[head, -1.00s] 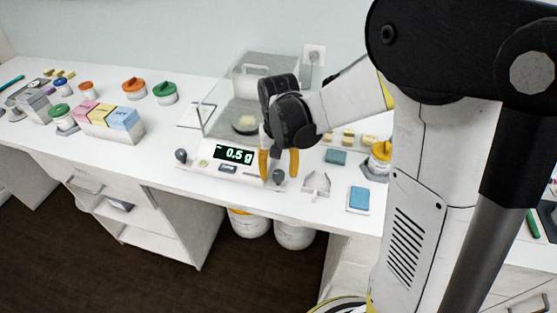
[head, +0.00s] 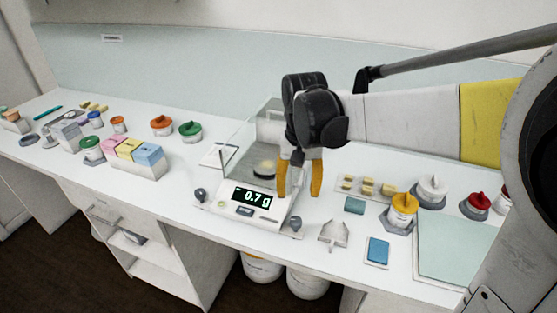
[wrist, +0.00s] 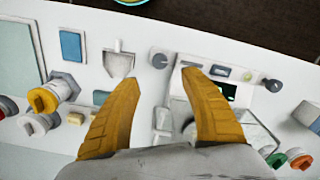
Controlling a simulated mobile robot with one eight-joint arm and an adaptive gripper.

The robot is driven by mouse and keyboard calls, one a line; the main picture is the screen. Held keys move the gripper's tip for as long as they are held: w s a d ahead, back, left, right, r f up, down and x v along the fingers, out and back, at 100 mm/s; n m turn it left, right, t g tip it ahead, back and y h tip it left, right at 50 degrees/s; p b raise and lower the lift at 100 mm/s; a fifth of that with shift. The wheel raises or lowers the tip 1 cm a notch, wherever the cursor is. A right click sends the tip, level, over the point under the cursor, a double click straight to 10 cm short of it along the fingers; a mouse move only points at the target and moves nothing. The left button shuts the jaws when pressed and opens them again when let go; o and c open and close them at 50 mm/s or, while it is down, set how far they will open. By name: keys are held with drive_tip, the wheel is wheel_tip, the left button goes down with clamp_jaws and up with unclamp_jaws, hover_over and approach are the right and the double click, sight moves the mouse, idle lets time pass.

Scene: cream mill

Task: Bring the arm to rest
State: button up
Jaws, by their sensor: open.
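My gripper (head: 299,180) is open and empty, with its yellow fingers pointing down over the bench. In the head view it is in front of the right side of the balance (head: 238,206), whose display reads 0.7 g. A small round dish (head: 264,168) sits inside the balance's clear shield. In the wrist view the two fingers (wrist: 160,100) are spread apart, with the bench top and part of the balance (wrist: 222,80) beyond them. Whether the fingertips touch anything is hard to tell, but nothing is between them.
A metal scoop-shaped piece (head: 334,234), a blue pad (head: 377,251) and a yellow-lidded jar (head: 402,208) stand to the right. A box of coloured packs (head: 138,160) and several jars are at the left. Pale blocks (head: 368,187) lie behind. The bench's front strip is mostly clear.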

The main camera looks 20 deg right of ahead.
drive_tip(key=s+n+t+b, duration=0.1)
drive_tip(key=s+n+t, duration=0.1)
drive_tip(key=s+t, duration=0.5)
drive_tip(key=s+r, duration=0.1)
drive_tip(key=s, duration=0.4)
drive_tip(key=shift+s+n, duration=0.3)
drive_tip(key=shift+s, duration=0.1)
